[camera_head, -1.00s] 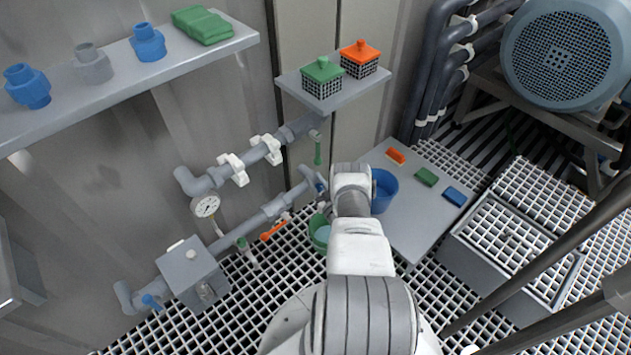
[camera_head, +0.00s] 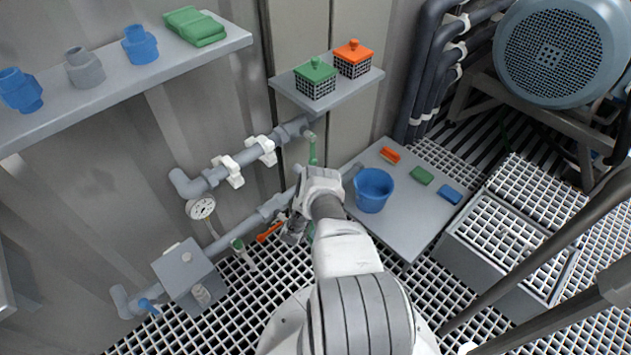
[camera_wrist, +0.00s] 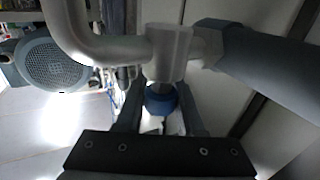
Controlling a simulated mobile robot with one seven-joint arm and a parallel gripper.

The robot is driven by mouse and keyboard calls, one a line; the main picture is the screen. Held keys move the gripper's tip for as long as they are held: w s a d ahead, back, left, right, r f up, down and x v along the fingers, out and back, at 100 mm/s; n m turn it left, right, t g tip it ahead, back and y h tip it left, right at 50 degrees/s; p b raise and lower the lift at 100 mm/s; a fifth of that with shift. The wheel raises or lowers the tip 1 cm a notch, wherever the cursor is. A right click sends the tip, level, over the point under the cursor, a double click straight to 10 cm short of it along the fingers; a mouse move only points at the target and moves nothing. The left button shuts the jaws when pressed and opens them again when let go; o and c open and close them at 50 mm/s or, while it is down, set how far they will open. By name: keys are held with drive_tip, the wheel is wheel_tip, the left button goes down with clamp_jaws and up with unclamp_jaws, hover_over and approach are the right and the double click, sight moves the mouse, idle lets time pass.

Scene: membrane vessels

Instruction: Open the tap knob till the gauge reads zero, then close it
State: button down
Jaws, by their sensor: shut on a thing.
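The round white gauge (camera_head: 201,207) hangs on the wall pipework at left; its dial is too small to read surely. My gripper (camera_head: 294,230) is low at the lower pipe, close to the orange handle (camera_head: 269,232). In the wrist view, my gripper (camera_wrist: 160,108) has its two fingers on either side of a round blue knob (camera_wrist: 160,102), shut on it. The knob sits under a grey pipe fitting (camera_wrist: 168,48).
A blue bucket (camera_head: 373,188) stands right of my arm on a grey board (camera_head: 405,226) with coloured blocks. A grey box (camera_head: 187,272) is on the lower pipe. Green-lidded (camera_head: 316,79) and orange-lidded (camera_head: 353,60) baskets sit on a small shelf above. A large motor (camera_head: 562,50) stands at right.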

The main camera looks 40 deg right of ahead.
drive_tip(key=shift+s+d+m+g+h, duration=0.15)
drive_tip(key=shift+m+g+h, duration=0.4)
drive_tip(key=shift+m+g, duration=0.7)
drive_tip(key=shift+s+d+m+g+h, duration=0.2)
drive_tip(key=shift+m+g+h, duration=0.45)
drive_tip(key=shift+g, duration=1)
drive_tip(key=shift+a, duration=0.1)
drive_tip(key=c, duration=0.5)
unclamp_jaws()
drive_tip(key=shift+s, duration=0.1)
drive_tip(key=shift+r, duration=0.1)
drive_tip(key=s+d+r+p, duration=0.1)
drive_tip(key=s+r+p, duration=0.2)
drive_tip(key=s+d+r+p, duration=0.2)
drive_tip(key=s+r+p, duration=0.1)
drive_tip(key=s+r, duration=0.1)
drive_tip(key=s+d+r+p, duration=0.1)
drive_tip(key=s+r+p, duration=0.2)
drive_tip(key=r, duration=0.1)
drive_tip(key=shift+s+d+p, duration=0.35)
drive_tip(key=shift+d, duration=0.05)
drive_tip(key=shift+f, duration=0.1)
